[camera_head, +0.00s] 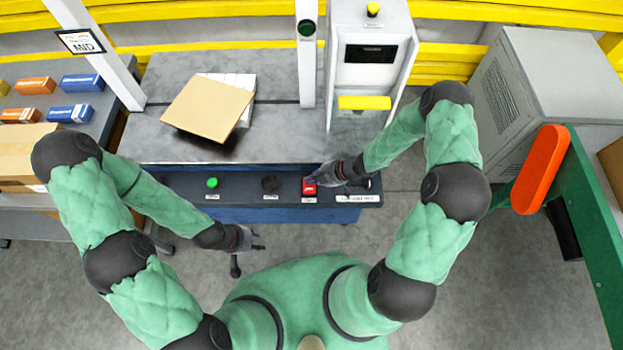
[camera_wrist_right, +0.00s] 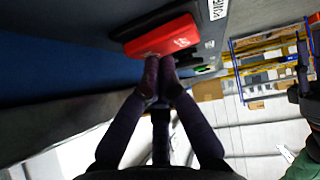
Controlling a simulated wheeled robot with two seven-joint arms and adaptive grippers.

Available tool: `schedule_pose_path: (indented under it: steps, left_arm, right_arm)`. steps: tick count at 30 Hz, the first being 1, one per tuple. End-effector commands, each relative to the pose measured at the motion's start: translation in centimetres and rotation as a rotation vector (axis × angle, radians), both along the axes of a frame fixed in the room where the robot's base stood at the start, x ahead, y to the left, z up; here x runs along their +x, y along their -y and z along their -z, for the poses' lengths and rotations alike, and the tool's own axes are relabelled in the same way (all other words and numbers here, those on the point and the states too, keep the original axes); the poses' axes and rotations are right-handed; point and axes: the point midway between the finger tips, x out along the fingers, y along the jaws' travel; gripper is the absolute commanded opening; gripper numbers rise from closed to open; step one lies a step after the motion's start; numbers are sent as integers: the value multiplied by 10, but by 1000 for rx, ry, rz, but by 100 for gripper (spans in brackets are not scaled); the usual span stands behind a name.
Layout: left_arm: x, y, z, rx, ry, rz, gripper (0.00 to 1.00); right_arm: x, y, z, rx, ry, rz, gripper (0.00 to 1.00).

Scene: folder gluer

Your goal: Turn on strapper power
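The strapper's dark control strip (camera_head: 240,188) runs along the front of the grey table. It carries a green button (camera_head: 212,183), a black knob (camera_head: 270,184) and a red switch (camera_head: 308,187). My right gripper (camera_head: 316,179) is at the red switch, partly covering it. In the right wrist view its fingertips (camera_wrist_right: 159,68) are together with nothing between them, right at the lower edge of the red switch (camera_wrist_right: 163,37); I cannot tell whether they touch. My left gripper (camera_head: 250,245) hangs empty in front of the table, fingers apart.
The strapper's upright housing (camera_head: 368,22) stands behind, with a yellow bar (camera_head: 364,103). A grey cabinet (camera_head: 548,85) and an orange-red handle (camera_head: 541,170) are at right. Floor in front is free.

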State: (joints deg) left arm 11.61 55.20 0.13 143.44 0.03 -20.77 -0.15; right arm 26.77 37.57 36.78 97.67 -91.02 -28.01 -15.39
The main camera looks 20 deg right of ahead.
Motion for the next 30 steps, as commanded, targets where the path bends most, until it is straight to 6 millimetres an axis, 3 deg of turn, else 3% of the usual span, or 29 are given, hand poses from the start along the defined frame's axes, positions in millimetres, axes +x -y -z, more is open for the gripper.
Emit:
schedule_pose_path:
  steps: [30]
  left_arm:
    - [0, 0, 3, 0, 0, 0, 40]
  right_arm:
    - [-13, -4, 1, 0, 0, 0, 0]
